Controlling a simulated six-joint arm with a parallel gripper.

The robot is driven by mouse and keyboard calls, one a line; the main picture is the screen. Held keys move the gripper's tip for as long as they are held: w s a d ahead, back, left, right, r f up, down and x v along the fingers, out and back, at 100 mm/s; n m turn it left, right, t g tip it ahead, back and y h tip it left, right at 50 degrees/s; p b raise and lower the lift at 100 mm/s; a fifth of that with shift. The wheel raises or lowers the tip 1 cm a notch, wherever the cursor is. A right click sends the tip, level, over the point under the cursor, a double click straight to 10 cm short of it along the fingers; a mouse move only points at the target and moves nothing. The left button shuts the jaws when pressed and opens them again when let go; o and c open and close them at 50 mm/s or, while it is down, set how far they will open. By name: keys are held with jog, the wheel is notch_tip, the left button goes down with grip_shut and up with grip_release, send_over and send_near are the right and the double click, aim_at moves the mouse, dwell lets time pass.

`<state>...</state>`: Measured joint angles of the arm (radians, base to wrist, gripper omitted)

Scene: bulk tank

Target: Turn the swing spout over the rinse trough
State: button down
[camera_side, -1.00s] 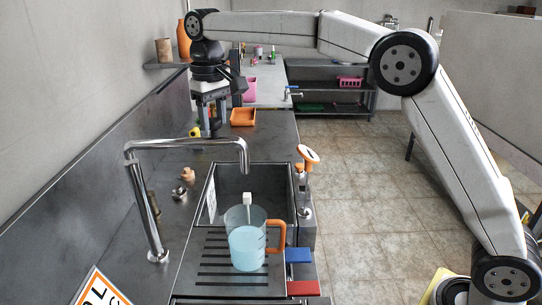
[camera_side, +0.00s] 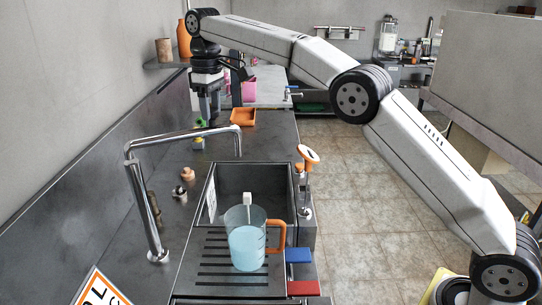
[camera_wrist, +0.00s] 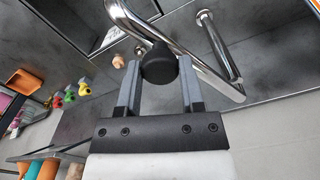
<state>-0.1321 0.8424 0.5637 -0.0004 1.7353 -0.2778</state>
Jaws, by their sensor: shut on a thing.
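The chrome swing spout (camera_side: 185,137) rises from its post on the left counter, and its arm reaches right. Its downturned tip shows near the far rim of the sink basin (camera_side: 252,180), which I take for the rinse trough; I cannot tell if the tip is over it. My gripper (camera_side: 208,118) shows beyond the spout, fingers down. In the wrist view my gripper (camera_wrist: 158,85) is shut on a black rounded knob (camera_wrist: 158,62). The spout (camera_wrist: 205,72) passes behind the knob, and I cannot tell whether they are joined.
A clear jug of bluish liquid (camera_side: 247,245) with an orange handle stands on the slatted drainer in front of the basin. An orange-topped fitting (camera_side: 308,155) stands at the basin's right. The wall is left.

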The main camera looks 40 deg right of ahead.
jog(key=shift+a+r, duration=0.1)
jog(key=shift+c, duration=1.1)
grip_release()
jog(key=shift+r, duration=1.25)
jog(key=shift+r, duration=0.2)
jog(key=s+d+r, duration=0.1)
jog(key=s+r, duration=0.9)
jog(key=s, duration=0.4)
jog(key=shift+d, duration=0.3)
